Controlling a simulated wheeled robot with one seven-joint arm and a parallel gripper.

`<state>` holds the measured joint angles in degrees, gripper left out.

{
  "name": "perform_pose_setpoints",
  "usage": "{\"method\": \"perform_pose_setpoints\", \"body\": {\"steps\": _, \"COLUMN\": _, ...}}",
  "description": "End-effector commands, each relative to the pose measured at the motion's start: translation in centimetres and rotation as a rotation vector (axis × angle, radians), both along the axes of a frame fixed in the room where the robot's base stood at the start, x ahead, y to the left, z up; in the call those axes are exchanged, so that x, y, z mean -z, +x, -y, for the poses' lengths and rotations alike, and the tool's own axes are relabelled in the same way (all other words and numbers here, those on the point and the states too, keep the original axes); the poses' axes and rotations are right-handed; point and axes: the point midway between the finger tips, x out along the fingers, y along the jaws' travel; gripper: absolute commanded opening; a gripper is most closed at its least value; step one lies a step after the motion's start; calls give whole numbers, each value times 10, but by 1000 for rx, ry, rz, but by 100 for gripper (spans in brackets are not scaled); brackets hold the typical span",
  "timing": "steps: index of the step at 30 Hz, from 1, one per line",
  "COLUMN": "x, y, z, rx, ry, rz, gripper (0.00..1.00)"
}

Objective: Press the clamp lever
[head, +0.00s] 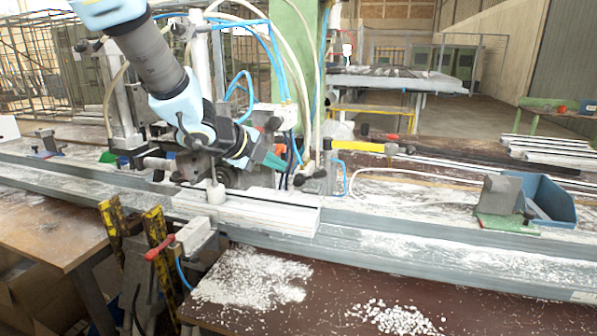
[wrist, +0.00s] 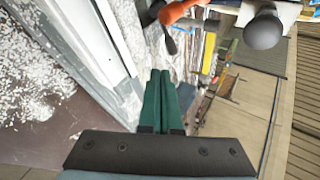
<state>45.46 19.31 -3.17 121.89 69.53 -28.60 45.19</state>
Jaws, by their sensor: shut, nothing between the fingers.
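My gripper (head: 275,162) has green fingers that are pressed together and empty. In the head view it hangs above the far side of the white profile (head: 250,213), pointing right. In the wrist view my fingers (wrist: 163,75) stand side by side, beside the long white profile edge (wrist: 88,45). A dark ball-ended knob (head: 299,180) is just right of and below my fingertips, apart from them in the picture. A dark ball knob (wrist: 265,29) and an orange handle (wrist: 180,9) show beyond my fingertips in the wrist view. I cannot tell which part is the clamp lever.
A red-handled clamp (head: 160,248) and yellow-black posts (head: 112,225) stand at the front. Blue hoses (head: 283,70) and a green column (head: 292,50) are behind my gripper. A blue bin (head: 548,196) sits at right.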

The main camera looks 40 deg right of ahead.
Motion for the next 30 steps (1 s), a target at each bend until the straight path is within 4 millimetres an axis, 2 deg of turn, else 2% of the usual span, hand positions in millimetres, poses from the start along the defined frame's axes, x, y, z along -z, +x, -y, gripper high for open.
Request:
{"method": "perform_pose_setpoints", "body": {"steps": 7, "x": 2, "y": 1, "z": 1, "rx": -5, "ry": 1, "rz": -3, "gripper": 0}}
{"method": "perform_pose_setpoints", "body": {"steps": 11, "x": 8, "y": 3, "z": 11, "rx": -6, "ry": 0, "rz": -4, "gripper": 0}}
{"method": "perform_pose_setpoints", "body": {"steps": 25, "x": 58, "y": 12, "z": 83, "rx": -6, "ry": 2, "rz": -5, "gripper": 0}}
{"method": "perform_pose_setpoints", "body": {"steps": 30, "x": 58, "y": 16, "z": 106, "rx": -6, "ry": 2, "rz": -3, "gripper": 0}}
